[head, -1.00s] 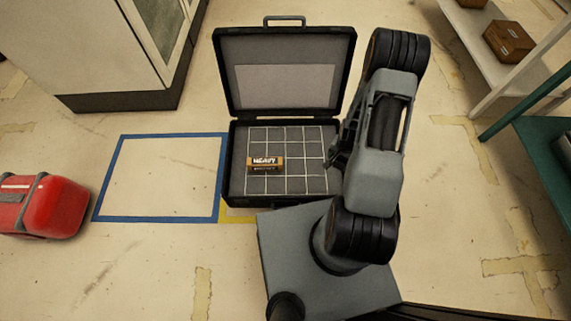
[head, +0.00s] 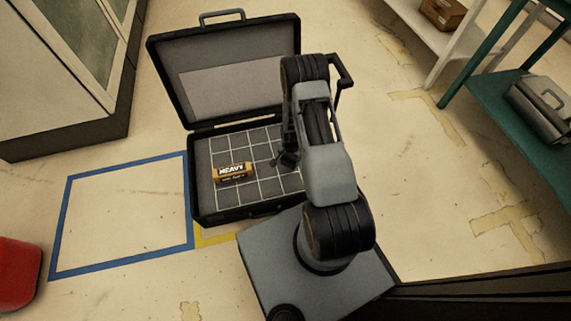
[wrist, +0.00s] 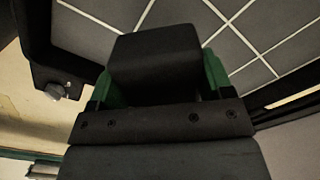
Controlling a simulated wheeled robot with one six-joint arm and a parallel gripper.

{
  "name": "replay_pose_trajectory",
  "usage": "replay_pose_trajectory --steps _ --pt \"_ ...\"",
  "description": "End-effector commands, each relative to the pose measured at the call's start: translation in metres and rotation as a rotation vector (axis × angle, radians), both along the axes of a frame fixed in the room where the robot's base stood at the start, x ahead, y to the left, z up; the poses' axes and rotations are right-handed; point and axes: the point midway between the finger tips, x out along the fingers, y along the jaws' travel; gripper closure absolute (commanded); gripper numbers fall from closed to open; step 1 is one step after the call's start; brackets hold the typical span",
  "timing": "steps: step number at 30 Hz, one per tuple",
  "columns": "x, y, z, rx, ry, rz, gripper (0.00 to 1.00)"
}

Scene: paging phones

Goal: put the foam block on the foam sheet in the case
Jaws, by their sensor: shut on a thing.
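The foam block (wrist: 155,62) is a dark block between the green fingers of my gripper (wrist: 158,85) in the wrist view. My gripper is shut on it. The black case (head: 195,203) stands open on the floor with its lid raised. The foam sheet (head: 228,148) inside is dark grey with a white grid. In the head view my gripper (head: 286,158) is over the right part of the case, where my arm partly hides the block and the case. The wrist view shows grid lines behind the block; its height above the sheet is hard to tell.
An orange and black item marked HEAVY (head: 235,173) lies on the left part of the foam sheet. A blue taped square (head: 70,222) on the floor left of the case is empty. A cabinet (head: 65,145), a red case (head: 15,270) and a green table (head: 500,95) stand around.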

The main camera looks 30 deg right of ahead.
Motion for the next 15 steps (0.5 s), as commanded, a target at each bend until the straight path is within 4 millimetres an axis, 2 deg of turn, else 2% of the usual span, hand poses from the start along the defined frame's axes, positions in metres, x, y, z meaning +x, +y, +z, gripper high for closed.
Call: replay_pose_trajectory --steps 1,11,15 --pt "0.004 0.002 -0.009 0.001 0.001 0.001 0.49" --pt "0.016 0.007 -0.022 0.000 0.000 0.001 0.49" --pt "0.022 0.009 -0.036 0.001 0.002 0.000 0.49"
